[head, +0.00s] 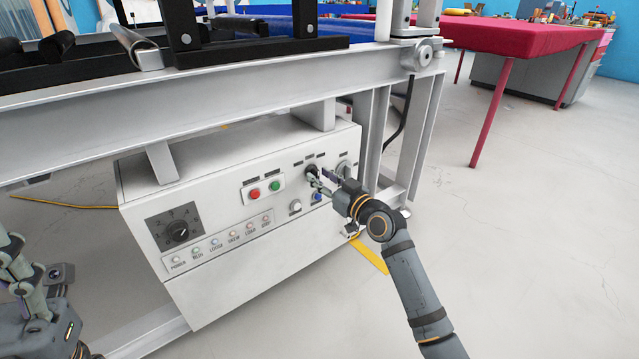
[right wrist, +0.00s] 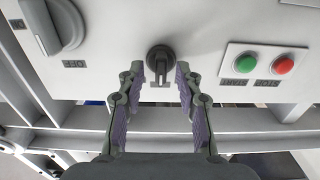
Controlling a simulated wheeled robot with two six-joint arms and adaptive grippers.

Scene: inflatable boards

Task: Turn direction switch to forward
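A small black rotary switch (head: 311,171), which I take to be the direction switch, is on the front of the white control box (head: 200,285). In the right wrist view the black knob (right wrist: 161,58) stands between the tips of my right gripper (right wrist: 160,74), with a gap on each side. The fingers are open and hold nothing. In the head view my right gripper (head: 317,182) is at the panel and partly covers the switch area. The switch's labels are too small to read. My left gripper (head: 22,270) is at the left edge, partly cut off, away from the box.
A large grey switch (right wrist: 58,25) is beside the knob, and green (right wrist: 246,63) and red (right wrist: 283,65) buttons are on the other side. A metal frame beam (head: 230,95) runs above the box.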

